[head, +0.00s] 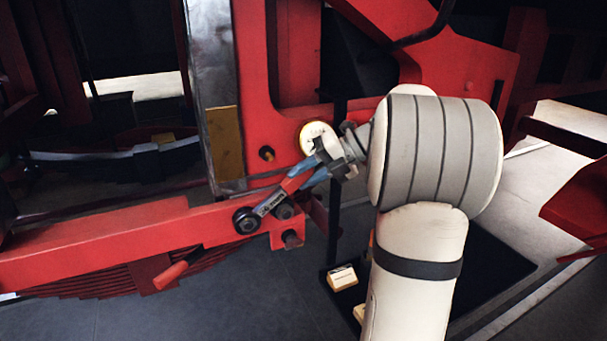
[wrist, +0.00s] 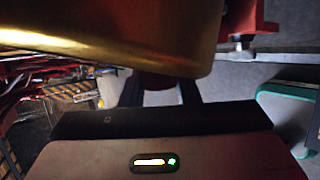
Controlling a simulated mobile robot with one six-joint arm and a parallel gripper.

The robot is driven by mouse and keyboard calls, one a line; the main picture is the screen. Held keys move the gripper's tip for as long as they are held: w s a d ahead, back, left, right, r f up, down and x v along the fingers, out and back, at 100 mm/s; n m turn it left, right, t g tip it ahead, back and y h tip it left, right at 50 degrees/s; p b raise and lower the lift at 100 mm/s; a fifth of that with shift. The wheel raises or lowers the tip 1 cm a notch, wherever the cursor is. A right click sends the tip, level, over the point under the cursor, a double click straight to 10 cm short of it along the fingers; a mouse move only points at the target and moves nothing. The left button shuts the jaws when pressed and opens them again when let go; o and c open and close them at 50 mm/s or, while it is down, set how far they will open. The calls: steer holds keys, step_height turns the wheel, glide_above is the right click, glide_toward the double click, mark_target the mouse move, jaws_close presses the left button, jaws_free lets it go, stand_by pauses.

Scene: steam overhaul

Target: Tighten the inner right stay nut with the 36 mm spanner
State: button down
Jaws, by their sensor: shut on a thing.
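My gripper (head: 318,168), with blue fingers, is shut on the red handle of a spanner (head: 268,203) in the middle of the head view. The spanner slants down and left from the fingers. Its dark ring end is at a nut (head: 246,221) on the red bar, seemingly around it; the nut is largely covered. Two more dark nuts or bolt ends, an upper one (head: 284,210) and a lower one (head: 291,239), sit just right of it. I cannot read the spanner's size.
The red bar (head: 120,245) runs left over a leaf spring, with a red handle (head: 177,271) below. A red frame plate (head: 253,90) rises behind. A black mat (head: 490,265) with a small cream block (head: 341,277) lies low right. A brass-coloured surface (wrist: 130,35) fills the wrist view's top.

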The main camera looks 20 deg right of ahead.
steer(key=shift+d+f+y, duration=0.45)
steer(key=shift+f+y, duration=0.05)
steer(key=shift+f, duration=0.3)
steer(key=shift+r, duration=0.1)
steer(key=shift+a+r+h+p, duration=0.4)
steer(key=shift+a+r+h, duration=0.25)
steer(key=shift+r, duration=0.2)
steer(key=s+b, duration=0.1)
steer(key=s, duration=0.4)
steer(key=shift+s, duration=0.15)
stand_by(0.8)
